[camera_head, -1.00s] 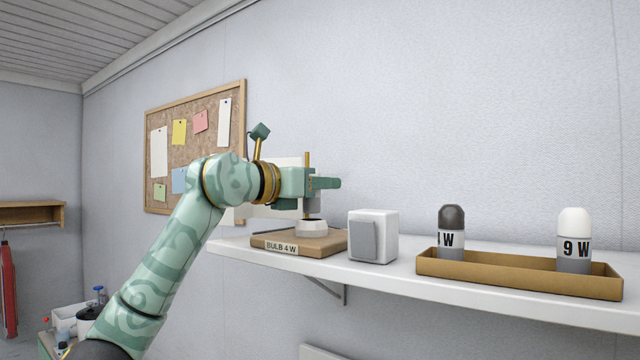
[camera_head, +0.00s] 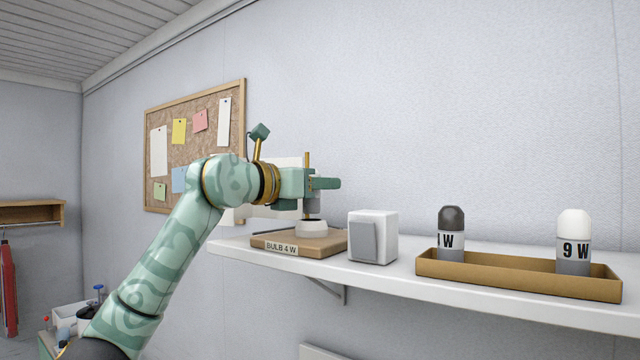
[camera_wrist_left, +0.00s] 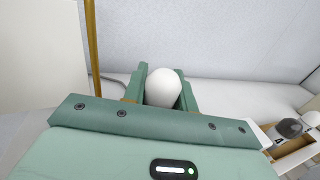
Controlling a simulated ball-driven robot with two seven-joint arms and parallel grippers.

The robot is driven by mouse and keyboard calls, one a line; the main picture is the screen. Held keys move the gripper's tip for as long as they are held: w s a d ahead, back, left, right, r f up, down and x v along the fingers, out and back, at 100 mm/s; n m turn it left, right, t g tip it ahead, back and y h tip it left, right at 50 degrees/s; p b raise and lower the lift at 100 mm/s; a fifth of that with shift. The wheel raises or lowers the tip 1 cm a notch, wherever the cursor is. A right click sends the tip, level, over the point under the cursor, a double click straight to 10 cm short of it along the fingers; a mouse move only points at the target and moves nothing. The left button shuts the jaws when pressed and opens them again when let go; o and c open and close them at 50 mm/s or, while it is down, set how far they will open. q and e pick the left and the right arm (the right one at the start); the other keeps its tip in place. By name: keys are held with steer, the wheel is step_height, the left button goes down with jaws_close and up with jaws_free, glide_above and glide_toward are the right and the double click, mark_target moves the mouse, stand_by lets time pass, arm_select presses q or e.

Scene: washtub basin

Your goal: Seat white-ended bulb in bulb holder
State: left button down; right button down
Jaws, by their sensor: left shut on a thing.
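The white-ended bulb shows its white dome (camera_wrist_left: 163,88) between the fingers in the left wrist view. In the head view a grey part of it (camera_head: 312,206) shows below the fingers. My left gripper (camera_head: 322,184) is shut on the bulb, directly over the bulb holder. The bulb holder is a white ring (camera_head: 311,229) on a wooden base (camera_head: 325,246) labelled "BULB 4 W". The bulb looks upright, its lower end very close to the ring's dark opening; I cannot tell whether it touches or enters. The fingers hide the bulb's upper part in the head view. My right gripper is not in view.
A white switch box (camera_head: 373,237) stands on the shelf (camera_head: 400,274) just right of the holder. Farther right, a brown tray (camera_head: 520,278) holds a dark-ended bulb (camera_head: 451,232) and another white-ended bulb (camera_head: 574,240) marked "9 W". The wall is close behind.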

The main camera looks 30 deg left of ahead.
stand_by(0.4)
arm_select(q)
steer(key=shift+f+b, duration=1.3)
steer(key=shift+f, duration=0.5)
steer(key=c, duration=1)
jaws_free()
steer(key=shift+c, duration=0.2)
steer(key=b+v, duration=0.4)
steer(key=v, duration=1.2)
steer(key=shift+s+b, duration=0.2)
steer(key=shift+b, duration=0.1)
steer(key=shift+a, duration=0.1)
